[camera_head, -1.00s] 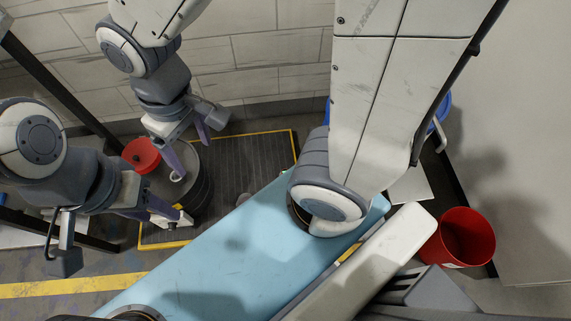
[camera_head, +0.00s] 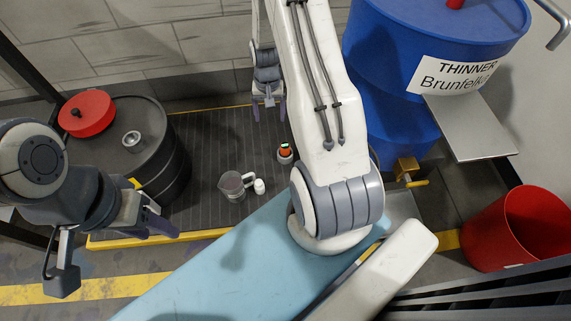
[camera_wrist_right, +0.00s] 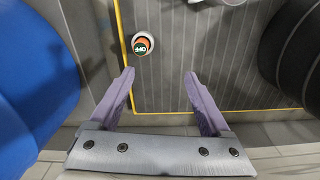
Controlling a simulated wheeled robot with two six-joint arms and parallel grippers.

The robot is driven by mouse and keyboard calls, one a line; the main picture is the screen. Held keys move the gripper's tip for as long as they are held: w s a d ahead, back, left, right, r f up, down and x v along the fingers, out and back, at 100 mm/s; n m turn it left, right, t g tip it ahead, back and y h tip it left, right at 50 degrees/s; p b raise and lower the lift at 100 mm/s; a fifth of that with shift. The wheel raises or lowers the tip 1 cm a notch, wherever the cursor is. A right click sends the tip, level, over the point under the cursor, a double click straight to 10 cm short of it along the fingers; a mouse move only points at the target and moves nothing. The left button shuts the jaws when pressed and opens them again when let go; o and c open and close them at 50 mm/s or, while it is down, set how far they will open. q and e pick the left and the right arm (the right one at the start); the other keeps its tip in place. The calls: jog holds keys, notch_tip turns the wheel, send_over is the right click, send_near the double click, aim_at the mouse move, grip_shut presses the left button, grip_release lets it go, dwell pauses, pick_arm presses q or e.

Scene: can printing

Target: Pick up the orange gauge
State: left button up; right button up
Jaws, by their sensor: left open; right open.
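The orange gauge (camera_head: 285,150) stands on the dark ribbed floor mat, small, with a green-lit display and a pale base. In the right wrist view the gauge (camera_wrist_right: 142,43) shows its round face from above, beyond the left fingertip and apart from it. My right gripper (camera_head: 270,101) is open and empty, above the mat and up-left of the gauge; its purple fingers also show in the right wrist view (camera_wrist_right: 159,76). My left gripper (camera_head: 158,224) is at the left, by the dark drum, with nothing visible in it.
A dark drum (camera_head: 168,150) with a red lid (camera_head: 87,113) stands left. A grey mug (camera_head: 232,186) and small white bottle (camera_head: 259,186) are on the mat (camera_head: 205,150). A blue thinner barrel (camera_head: 385,60) stands right, near a red bin (camera_head: 520,235).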

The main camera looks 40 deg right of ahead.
jog(key=m+b, duration=0.2)
jog(key=b, duration=0.1)
send_near(285, 145)
jog(key=shift+s+f, duration=0.15)
jog(key=shift+s, duration=0.05)
notch_tip(285, 145, down, 5)
jog(key=b, duration=0.3)
jog(key=shift+r, duration=0.2)
notch_tip(285, 145, down, 6)
jog(key=b, duration=0.5)
jog(key=shift+w+r, duration=0.1)
jog(key=shift+r, duration=0.15)
pick_arm(q)
notch_tip(285, 145, down, 13)
pick_arm(e)
jog(key=shift+r, duration=0.1)
grip_shut()
